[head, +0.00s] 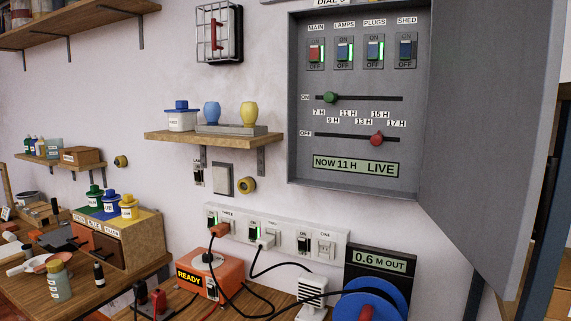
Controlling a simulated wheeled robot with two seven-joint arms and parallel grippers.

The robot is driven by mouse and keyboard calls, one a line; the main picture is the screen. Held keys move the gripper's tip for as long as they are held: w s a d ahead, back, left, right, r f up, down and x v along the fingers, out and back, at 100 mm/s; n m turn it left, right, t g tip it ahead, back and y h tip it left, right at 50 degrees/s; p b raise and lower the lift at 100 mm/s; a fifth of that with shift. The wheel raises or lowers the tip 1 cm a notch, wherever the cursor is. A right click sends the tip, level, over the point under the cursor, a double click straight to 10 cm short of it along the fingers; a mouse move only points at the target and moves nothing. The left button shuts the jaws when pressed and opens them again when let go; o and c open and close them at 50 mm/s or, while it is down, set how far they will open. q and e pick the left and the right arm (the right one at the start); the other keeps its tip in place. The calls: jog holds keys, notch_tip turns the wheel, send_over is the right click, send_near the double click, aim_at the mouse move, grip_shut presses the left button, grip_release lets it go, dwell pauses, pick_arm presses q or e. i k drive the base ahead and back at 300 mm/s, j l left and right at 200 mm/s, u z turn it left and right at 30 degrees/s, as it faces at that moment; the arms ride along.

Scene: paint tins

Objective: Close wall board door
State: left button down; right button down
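The wall board (360,104) is a grey metal box on the wall at the upper right in the head view. Its grey door (492,130) stands open, hinged on the box's right side and swung out to the right. Inside are switches marked MAIN, LAMPS, PLUGS and SHED, a green slider knob (330,97), a red slider knob (377,139) and a display (356,165) reading "NOW 11 H LIVE". The door's top runs out of the picture. Neither of my grippers is in view.
A small shelf (160,138) with a white tub and blue and yellow pieces is left of the board. Below are a socket strip (335,245), an orange READY box (212,272), a blue cable reel (372,300) and a dark display unit (380,262). Cables cross the bench there.

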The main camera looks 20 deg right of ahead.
aim_at(488, 173)
jog(key=l+z, duration=0.15)
jog(key=l, duration=0.3)
jog(key=l+z, duration=0.15)
jog(key=l, duration=0.3)
jog(key=i+l+z, duration=0.2)
jog(key=l, duration=0.25)
jog(key=l+z, duration=0.15)
jog(key=l, duration=0.3)
jog(key=k+l, duration=0.1)
jog(key=k+u, duration=0.05)
jog(key=k, duration=0.05)
